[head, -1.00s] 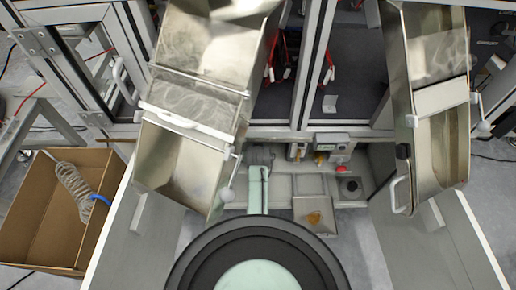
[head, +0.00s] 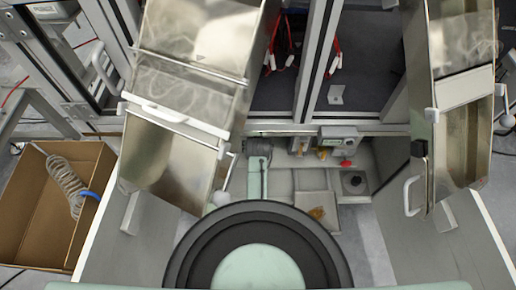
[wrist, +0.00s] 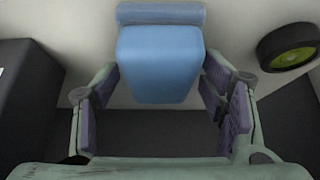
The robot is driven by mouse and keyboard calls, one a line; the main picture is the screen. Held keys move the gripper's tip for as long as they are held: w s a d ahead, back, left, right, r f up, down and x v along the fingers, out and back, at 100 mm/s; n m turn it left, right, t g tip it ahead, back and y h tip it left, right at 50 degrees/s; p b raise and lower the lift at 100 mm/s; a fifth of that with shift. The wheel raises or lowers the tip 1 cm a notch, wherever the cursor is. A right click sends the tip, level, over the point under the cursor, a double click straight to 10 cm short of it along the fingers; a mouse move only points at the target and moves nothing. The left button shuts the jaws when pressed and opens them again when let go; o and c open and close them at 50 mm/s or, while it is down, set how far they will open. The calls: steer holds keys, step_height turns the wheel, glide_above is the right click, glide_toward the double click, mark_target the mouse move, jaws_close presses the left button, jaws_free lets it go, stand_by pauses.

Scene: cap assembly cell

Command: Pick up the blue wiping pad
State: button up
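A blue wiping pad (wrist: 160,62), a smooth block with a rounded roll along its far edge, is at the top middle of the wrist view. My gripper (wrist: 161,97) is open, with one purple-padded finger on the left and one on the right. The near part of the pad shows between the fingertips, with a gap on both sides. I cannot tell how far below the fingertips the pad lies. In the head view my gripper is hidden under my round arm link, and I cannot make out the pad.
A black ring with a green inside (wrist: 288,47) lies right of the pad, and a dark box (wrist: 28,95) stands on the left. Steel chutes (head: 168,160) (head: 462,130) flank the work bay. A cardboard box (head: 30,215) with a coiled hose is at the left.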

steer(key=c, duration=1)
steer(key=shift+o, duration=0.2)
steer(key=shift+r, duration=0.15)
